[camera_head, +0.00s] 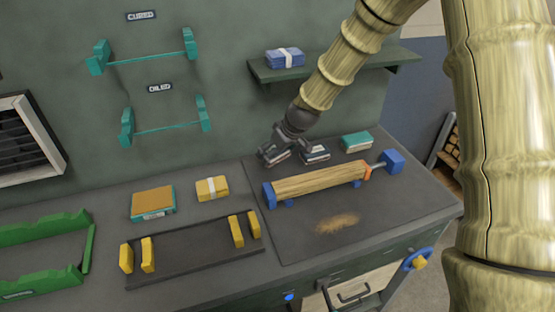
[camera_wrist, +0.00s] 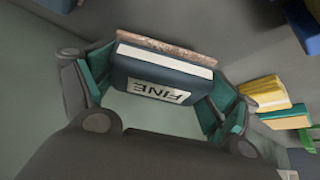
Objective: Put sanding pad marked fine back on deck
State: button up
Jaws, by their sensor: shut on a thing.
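The sanding pad marked FINE (camera_wrist: 155,75) is dark blue with a white layer and a rough brown face. In the wrist view its label reads upside down. My gripper (camera_wrist: 160,98) is shut on it, with a finger at each side. In the head view my gripper (camera_head: 276,150) is over the back of the grey deck (camera_head: 390,207), behind the wooden workpiece; the held pad is small and partly hidden there. I cannot tell whether the pad touches the deck.
The turned wood (camera_head: 320,180) sits between blue holders in front. A yellow block (camera_head: 212,188) and brown-topped pad (camera_head: 152,203) lie left. A shelf (camera_head: 330,68) hangs above.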

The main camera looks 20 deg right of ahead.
aim_at(276, 160)
jog(key=shift+s+f, duration=0.15)
jog(key=f, duration=0.3)
jog(key=shift+w+a+p, duration=0.15)
jog(key=shift+w+p, duration=0.05)
jog(key=shift+p, duration=0.2)
jog(key=shift+d+f, duration=0.2)
jog(key=shift+f, duration=0.2)
jog(key=shift+a, duration=0.1)
jog(key=shift+f, duration=0.15)
jog(key=o, duration=1)
jog(key=shift+s, duration=0.1)
jog(key=shift+c, duration=0.2)
jog(key=shift+r, duration=0.2)
